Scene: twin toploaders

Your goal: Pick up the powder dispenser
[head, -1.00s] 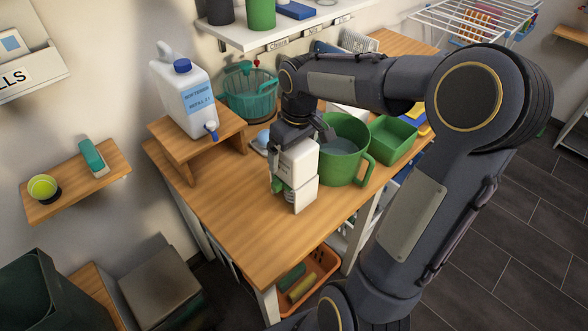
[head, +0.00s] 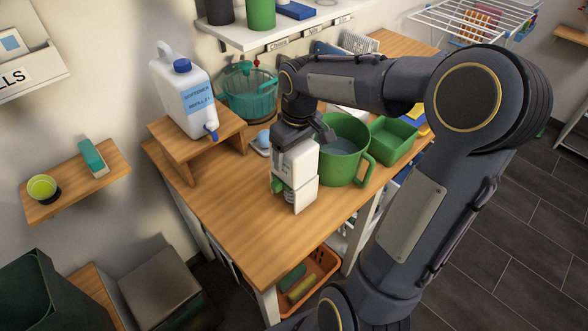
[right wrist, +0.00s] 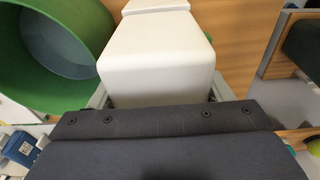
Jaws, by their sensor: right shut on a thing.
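The powder dispenser (head: 297,172), a white upright box with a green part low on its left side, is at the front of the wooden table. My right gripper (head: 294,142) comes down from above and is shut on its upper part. In the right wrist view the dispenser's white top (right wrist: 158,60) sits between the two fingers (right wrist: 160,95). I cannot tell whether its base touches the table. My left gripper is not in view.
A green pot (head: 343,150) with a handle stands close right of the dispenser, a green tray (head: 393,142) beyond it. A white jug (head: 186,95) stands on a wooden riser (head: 172,140) at left. The table's (head: 240,225) front left is bare.

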